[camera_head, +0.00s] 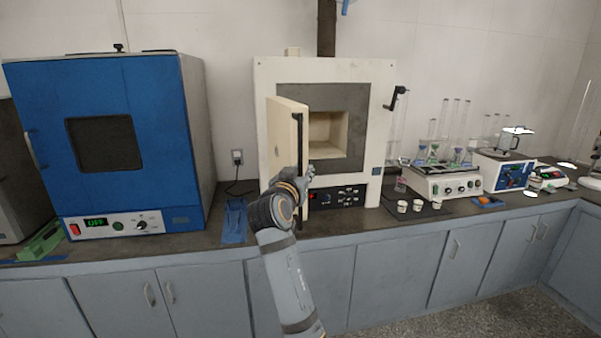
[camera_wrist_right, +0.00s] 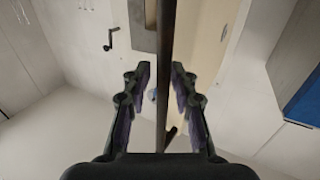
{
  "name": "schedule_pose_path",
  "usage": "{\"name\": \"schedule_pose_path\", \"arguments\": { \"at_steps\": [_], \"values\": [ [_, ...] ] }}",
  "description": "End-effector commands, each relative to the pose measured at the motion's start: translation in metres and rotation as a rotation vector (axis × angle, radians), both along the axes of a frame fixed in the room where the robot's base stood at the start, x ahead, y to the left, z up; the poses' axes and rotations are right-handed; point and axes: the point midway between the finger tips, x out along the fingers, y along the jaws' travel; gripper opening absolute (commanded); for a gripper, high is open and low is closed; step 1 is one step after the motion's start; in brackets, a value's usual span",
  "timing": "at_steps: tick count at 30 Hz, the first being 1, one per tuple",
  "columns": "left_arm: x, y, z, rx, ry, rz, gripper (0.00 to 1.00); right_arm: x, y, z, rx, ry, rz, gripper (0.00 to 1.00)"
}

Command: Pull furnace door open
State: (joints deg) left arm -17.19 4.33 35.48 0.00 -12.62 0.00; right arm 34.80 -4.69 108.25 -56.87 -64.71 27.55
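The cream furnace (camera_head: 325,70) stands on the bench in the middle of the head view. Its door (camera_head: 286,140) is hinged at the left and stands swung out, with the pale chamber (camera_head: 328,135) showing behind it. A dark vertical handle bar (camera_head: 299,142) runs along the door's free edge. My right gripper (camera_head: 307,172) is at the lower part of this edge. In the right wrist view the dark bar (camera_wrist_right: 167,70) passes between the two fingers of the open right gripper (camera_wrist_right: 160,75); gaps show beside it, and any contact is unclear. My left gripper is out of view.
A blue oven (camera_head: 150,170) stands left of the furnace, with a blue item (camera_head: 235,222) on the bench between them. A crank (camera_head: 396,97) sticks out at the furnace's right. Small white cups (camera_head: 402,206) and a glassware-laden device (camera_head: 440,185) stand further right.

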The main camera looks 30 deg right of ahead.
Motion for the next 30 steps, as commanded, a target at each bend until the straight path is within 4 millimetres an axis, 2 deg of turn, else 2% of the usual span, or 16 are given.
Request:
{"name": "schedule_pose_path", "arguments": {
  "at_steps": [11, 21, 25, 30],
  "values": [
    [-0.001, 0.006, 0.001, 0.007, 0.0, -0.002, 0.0, 0.0, 0.0, 0.008, -0.002, -0.006, 0.001, 0.34],
    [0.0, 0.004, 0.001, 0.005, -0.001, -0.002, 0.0, 0.0, 0.0, 0.078, -0.001, -0.008, 0.001, 0.34],
    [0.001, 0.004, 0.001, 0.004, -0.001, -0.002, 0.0, 0.0, 0.0, 0.095, -0.002, -0.006, 0.001, 0.34],
    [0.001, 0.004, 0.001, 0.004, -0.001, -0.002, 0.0, 0.0, 0.0, 0.102, -0.001, -0.002, 0.001, 0.34]
  ]
}}
